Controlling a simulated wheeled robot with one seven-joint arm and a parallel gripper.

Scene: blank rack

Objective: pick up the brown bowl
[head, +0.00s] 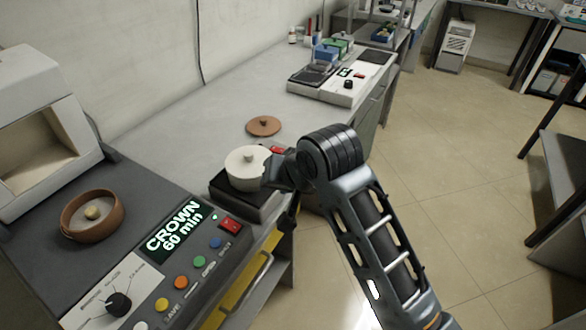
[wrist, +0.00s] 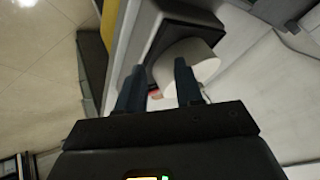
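The brown bowl (head: 90,232) sits at the left in the head view, on the dark top of the furnace-like unit. A small tan ball or knob (head: 92,212) shows inside it. The bowl does not show in the wrist view.
The white pot stands on a dark scale-like block (head: 236,203). A flat brown lid (head: 263,126) lies on the grey counter (head: 190,125) behind it. A control panel (head: 165,265) with knob and buttons lies in front of the bowl. A grey-white machine (head: 40,130) stands behind the bowl.

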